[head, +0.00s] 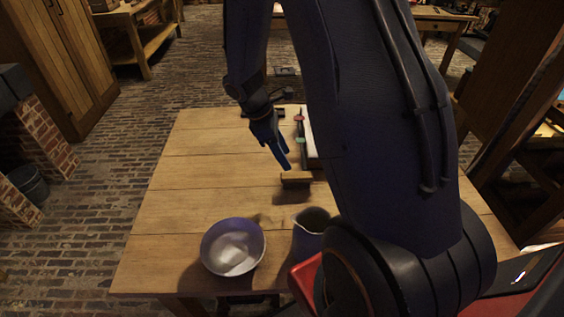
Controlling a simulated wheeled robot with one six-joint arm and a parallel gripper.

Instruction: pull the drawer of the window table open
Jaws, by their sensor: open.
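A wooden plank table (190,160) stands in front of me; whether it is the window table I cannot tell. No drawer front or handle shows on it, and my arm hides much of its right side. My gripper (286,164) points down over the middle of the tabletop, its blue fingers just above and left of a small wooden block (296,177). Nothing shows between the fingers. Another wooden table (432,24) at the back right has what looks like a drawer front under its top, too far to see clearly.
A pale bowl (233,247) and a grey jug (312,226) stand at the table's near edge. A dark rack or tray with small red and green items (299,130) lies beyond the block. A tall wooden cabinet (60,60) stands left.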

